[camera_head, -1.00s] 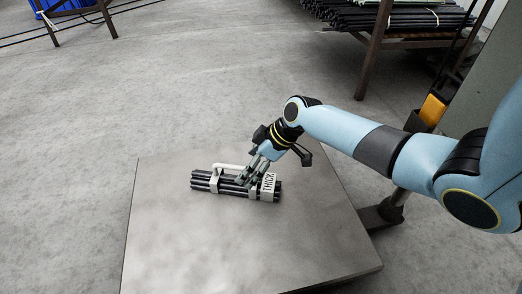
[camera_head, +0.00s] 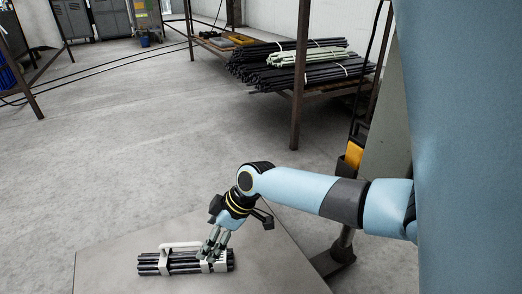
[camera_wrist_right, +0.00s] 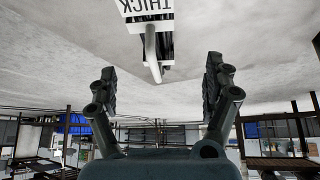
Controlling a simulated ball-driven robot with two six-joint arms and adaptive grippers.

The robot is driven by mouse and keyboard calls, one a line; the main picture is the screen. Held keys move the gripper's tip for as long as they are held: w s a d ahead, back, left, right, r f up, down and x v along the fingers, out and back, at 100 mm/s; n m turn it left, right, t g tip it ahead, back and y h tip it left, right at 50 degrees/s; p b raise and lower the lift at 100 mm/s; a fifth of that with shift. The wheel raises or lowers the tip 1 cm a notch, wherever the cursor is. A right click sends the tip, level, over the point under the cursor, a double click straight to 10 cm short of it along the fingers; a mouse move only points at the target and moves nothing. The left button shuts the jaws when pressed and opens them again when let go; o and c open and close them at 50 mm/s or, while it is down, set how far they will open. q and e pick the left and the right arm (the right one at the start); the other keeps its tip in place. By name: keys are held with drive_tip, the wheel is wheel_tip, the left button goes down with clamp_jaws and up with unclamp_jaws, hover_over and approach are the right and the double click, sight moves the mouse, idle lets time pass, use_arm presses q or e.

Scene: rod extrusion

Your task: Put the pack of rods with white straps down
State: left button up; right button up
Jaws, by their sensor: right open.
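The pack of dark rods with white straps (camera_head: 165,264) lies flat on the grey table (camera_head: 105,257) at the bottom of the head view. A white handle runs along its top. My right gripper (camera_head: 212,246) is at the right end of the pack and covers part of it. In the right wrist view the fingers of my right gripper (camera_wrist_right: 163,90) are spread wide with nothing between them. The pack's handle (camera_wrist_right: 152,52) and a white label reading THICK (camera_wrist_right: 148,10) show beyond the fingertips. My left gripper is not in view.
A rack (camera_head: 299,85) at the back holds several bundles of dark rods and one pale green bundle (camera_head: 300,57). Grey cabinets (camera_head: 110,18) stand at the far left. Open concrete floor (camera_head: 130,130) lies between them and the table.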

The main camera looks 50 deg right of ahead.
drive_tip(key=s+a+f+m+t+h, duration=0.1)
drive_tip(key=s+a+m, duration=0.1)
drive_tip(key=s, duration=0.7)
drive_tip(key=s+a+r+m+t+h, duration=0.2)
drive_tip(key=s+a+r+m+t, duration=0.1)
drive_tip(key=s+r, duration=0.9)
drive_tip(key=shift+s+a+r+m+t, duration=0.2)
drive_tip(key=shift+s+r+m+t, duration=0.1)
drive_tip(key=shift+s+m+t, duration=0.6)
drive_tip(key=shift+w, duration=0.2)
